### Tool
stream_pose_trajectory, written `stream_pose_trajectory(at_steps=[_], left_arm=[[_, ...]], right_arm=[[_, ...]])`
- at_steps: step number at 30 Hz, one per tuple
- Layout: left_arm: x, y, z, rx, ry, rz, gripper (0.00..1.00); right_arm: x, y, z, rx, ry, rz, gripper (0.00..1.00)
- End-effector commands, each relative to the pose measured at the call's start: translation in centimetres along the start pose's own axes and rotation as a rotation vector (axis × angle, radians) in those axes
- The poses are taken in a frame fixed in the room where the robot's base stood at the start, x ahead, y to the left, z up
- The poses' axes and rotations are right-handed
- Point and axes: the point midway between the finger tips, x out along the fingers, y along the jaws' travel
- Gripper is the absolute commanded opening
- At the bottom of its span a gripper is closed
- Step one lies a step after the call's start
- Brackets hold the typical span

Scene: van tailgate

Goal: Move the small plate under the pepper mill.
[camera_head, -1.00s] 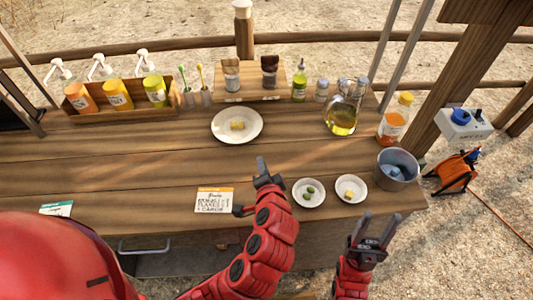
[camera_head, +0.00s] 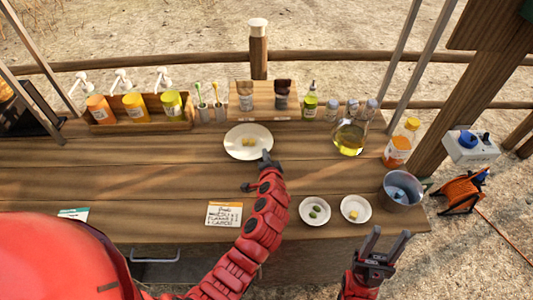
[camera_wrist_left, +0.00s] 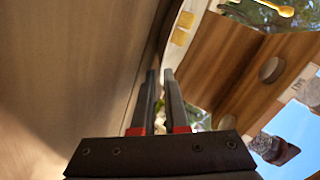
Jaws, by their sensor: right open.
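A white plate (camera_head: 240,152) holding yellow pieces lies at the middle back of the wooden table. Two smaller white plates lie front right: one (camera_head: 304,217) with green olives, one (camera_head: 345,214) with a yellow piece. I cannot surely identify a pepper mill. My left gripper (camera_head: 266,158) is at the near right rim of the larger plate; its fingers (camera_wrist_left: 160,75) stand slightly apart in the left wrist view. Whether they touch the rim I cannot tell. My right gripper (camera_head: 388,246) is open and empty, off the table's front edge below the smaller plates.
A wooden rack (camera_head: 262,112) with two dark-topped containers stands behind the larger plate. Sauce pumps (camera_head: 134,106) stand back left. A green bottle (camera_head: 310,104), oil jug (camera_head: 349,138), orange bottle (camera_head: 399,146) and metal bucket (camera_head: 401,190) line the right. The left middle of the table is clear.

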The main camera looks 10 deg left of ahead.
Motion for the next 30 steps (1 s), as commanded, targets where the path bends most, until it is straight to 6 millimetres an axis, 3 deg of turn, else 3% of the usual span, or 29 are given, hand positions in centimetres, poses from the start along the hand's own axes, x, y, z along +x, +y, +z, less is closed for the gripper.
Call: stream_pose_trajectory(at_steps=[11, 13, 14, 30], left_arm=[[0.47, -0.06, -0.08, -0.001, 0.002, -0.001, 0.11], [0.47, -0.06, -0.08, -0.001, 0.002, -0.001, 0.00], [0.47, -0.05, -0.07, -0.001, 0.002, 0.000, 0.00], [0.45, -0.03, -0.06, -0.001, 0.002, 0.000, 0.00]], right_arm=[[0.10, 0.00, -0.02, 0.000, 0.000, 0.000, 0.50], [0.10, 0.00, -0.02, 0.000, 0.000, 0.000, 0.50], [0.10, 0.00, -0.02, 0.000, 0.000, 0.000, 0.50], [0.10, 0.00, -0.02, 0.000, 0.000, 0.000, 0.50]])
